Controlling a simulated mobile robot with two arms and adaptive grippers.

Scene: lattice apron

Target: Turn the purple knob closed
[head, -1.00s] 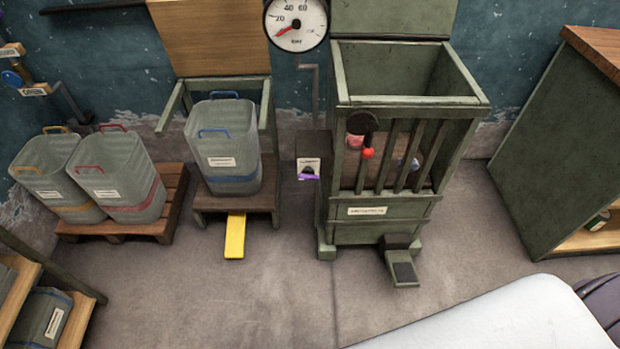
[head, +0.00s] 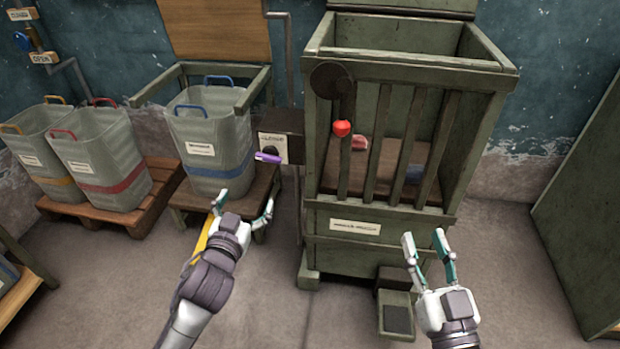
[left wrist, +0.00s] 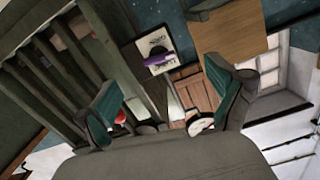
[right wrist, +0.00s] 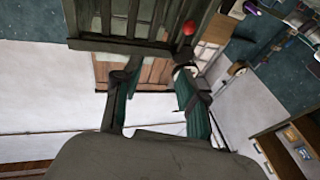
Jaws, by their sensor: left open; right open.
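The purple knob (head: 268,157) sits on a small box with a white label plate (head: 272,144), on the left side of the green slatted bin. The knob also shows in the left wrist view (left wrist: 160,58), ahead of the open fingers. My left gripper (head: 243,208) is open and empty, below and left of the knob and apart from it. My right gripper (head: 425,243) is open and empty in front of the bin's lower right part. The label's lettering is too small to read for sure.
The green slatted bin (head: 368,253) has a red ball-ended lever (head: 342,128) and a pedal (head: 396,315). A grey tub (head: 212,150) stands left of the knob on a wooden stand. Two more tubs (head: 100,170) stand on a pallet. The floor between my arms is clear.

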